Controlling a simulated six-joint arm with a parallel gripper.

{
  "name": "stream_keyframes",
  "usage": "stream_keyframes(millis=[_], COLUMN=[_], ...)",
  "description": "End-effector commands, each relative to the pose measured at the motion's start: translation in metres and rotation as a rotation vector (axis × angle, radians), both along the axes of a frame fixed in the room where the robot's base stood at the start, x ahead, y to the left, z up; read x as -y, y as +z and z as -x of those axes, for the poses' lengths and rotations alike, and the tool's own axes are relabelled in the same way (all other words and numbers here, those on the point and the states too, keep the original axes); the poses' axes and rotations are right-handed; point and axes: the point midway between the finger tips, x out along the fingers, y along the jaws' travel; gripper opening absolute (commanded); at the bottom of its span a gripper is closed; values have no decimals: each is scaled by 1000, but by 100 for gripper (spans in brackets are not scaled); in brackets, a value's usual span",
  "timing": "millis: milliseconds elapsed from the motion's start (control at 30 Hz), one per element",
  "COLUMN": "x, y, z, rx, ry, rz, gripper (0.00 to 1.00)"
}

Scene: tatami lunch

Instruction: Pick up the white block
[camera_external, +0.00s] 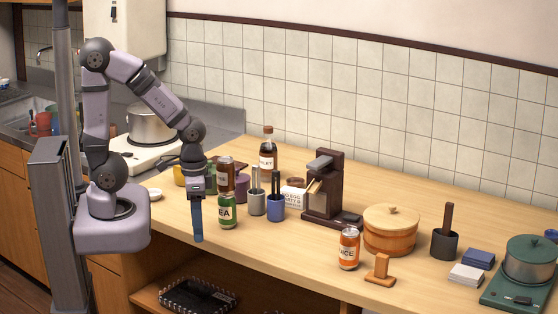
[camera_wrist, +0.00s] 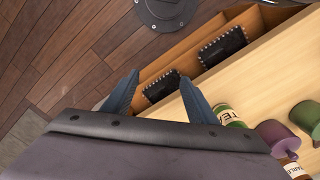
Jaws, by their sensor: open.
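A flat white block (camera_external: 466,275) lies on the right part of the wooden counter in the external view, just in front of a blue block (camera_external: 478,257). It does not show in the wrist view. My gripper (camera_external: 198,238) hangs pointing down near the counter's left front edge, far to the left of the white block. In the wrist view my gripper's two blue fingers (camera_wrist: 153,78) are apart with nothing between them.
A green pot stove (camera_external: 515,290) stands right of the white block, and a dark cup (camera_external: 444,243) left of it. A wooden tub (camera_external: 391,232), an orange can (camera_external: 349,249), a brown machine (camera_external: 325,190) and a green can (camera_external: 228,210) stand between gripper and block.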

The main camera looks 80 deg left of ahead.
Motion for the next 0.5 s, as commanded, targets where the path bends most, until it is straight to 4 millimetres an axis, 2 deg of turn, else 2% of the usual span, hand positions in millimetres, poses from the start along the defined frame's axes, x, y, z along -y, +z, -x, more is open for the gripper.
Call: stream_keyframes(millis=[167, 267, 367, 500], x=[-2, -5, -12, -35], y=[3, 8, 17, 35], z=[-11, -30, -61, -118], rx=[-6, -14, -25, -37], ry=[87, 227, 432, 781], rz=[28, 77, 159, 332], gripper=[52, 52, 52, 52])
